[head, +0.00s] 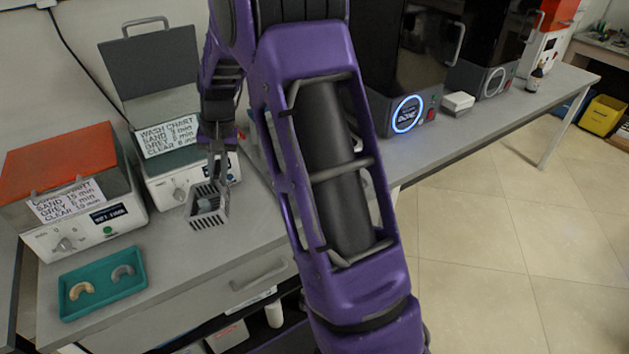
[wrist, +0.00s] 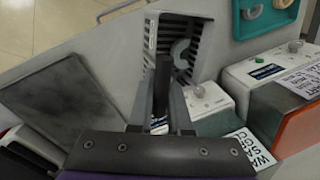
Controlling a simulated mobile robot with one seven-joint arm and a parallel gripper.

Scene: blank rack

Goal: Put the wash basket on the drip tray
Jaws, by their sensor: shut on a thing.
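The wash basket (head: 207,207) is a small grey slotted box in front of the wash unit. The wrist view shows its slotted walls (wrist: 152,35) and a grey curved piece (wrist: 181,52) inside. My gripper (head: 217,172) is above the basket and shut on its dark upright handle (wrist: 163,80). The basket appears to hang over the bench; its exact height is hard to tell. A flat dark square tray (wrist: 55,112), seemingly the drip tray, lies apart from the basket at the left of the wrist view and looks empty. My arm seems to hide it in the head view.
The wash unit (head: 172,178) stands behind the basket with its grey lid (head: 150,72) raised. An orange-lidded unit (head: 62,170) and a teal tray (head: 102,283) with two curved pieces are at left. Dark printers (head: 407,60) and a white box (head: 458,102) stand farther right.

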